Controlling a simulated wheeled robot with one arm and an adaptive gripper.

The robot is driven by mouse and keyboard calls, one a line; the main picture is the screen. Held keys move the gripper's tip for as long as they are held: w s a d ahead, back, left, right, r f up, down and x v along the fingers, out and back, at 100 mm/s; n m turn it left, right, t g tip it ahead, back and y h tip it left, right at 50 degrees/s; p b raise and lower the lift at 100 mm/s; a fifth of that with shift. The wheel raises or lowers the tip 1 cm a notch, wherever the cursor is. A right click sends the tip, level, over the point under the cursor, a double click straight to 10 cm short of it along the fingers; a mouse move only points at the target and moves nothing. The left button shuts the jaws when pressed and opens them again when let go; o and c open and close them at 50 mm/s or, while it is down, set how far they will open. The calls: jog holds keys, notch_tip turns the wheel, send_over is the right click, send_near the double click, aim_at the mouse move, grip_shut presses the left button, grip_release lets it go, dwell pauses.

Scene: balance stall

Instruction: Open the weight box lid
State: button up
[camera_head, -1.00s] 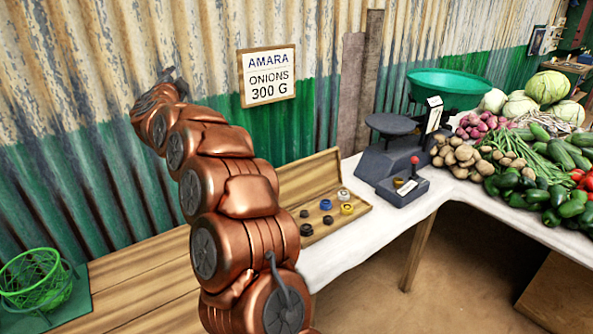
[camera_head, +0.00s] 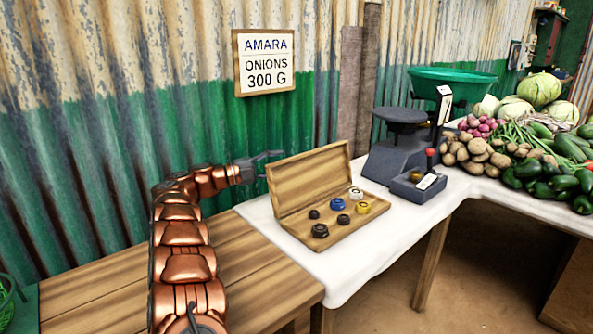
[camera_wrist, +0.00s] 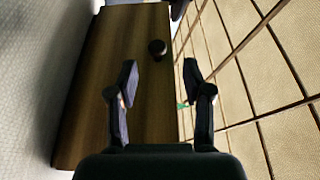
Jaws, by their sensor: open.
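The weight box (camera_head: 299,224) is a light wooden case on the white cloth. Its lid (camera_head: 308,178) stands raised at the back, tilted up from the base. Inside are dark weights (camera_head: 320,230), a blue one (camera_head: 337,204), a yellow one (camera_head: 362,208) and a pale one (camera_head: 356,193). My gripper (camera_head: 268,166) is open and empty beside the left end of the lid; I cannot tell whether it touches it. In the wrist view, my open fingers (camera_wrist: 160,78) show against a brown wooden panel (camera_wrist: 110,55) with a small dark round thing (camera_wrist: 157,47) on it.
A scale with a green pan (camera_head: 452,83) stands right of the box. Potatoes (camera_head: 470,155) and other vegetables lie beyond it. The corrugated wall (camera_head: 150,140) runs close behind my arm. The wooden bench (camera_head: 110,285) at left is mostly clear.

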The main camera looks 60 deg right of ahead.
aim_at(303, 159)
jog(key=b+x, duration=0.1)
jog(key=x, duration=0.7)
jog(key=shift+s+f, duration=0.15)
jog(key=shift+s, duration=0.05)
jog(key=shift+c, duration=0.4)
grip_shut()
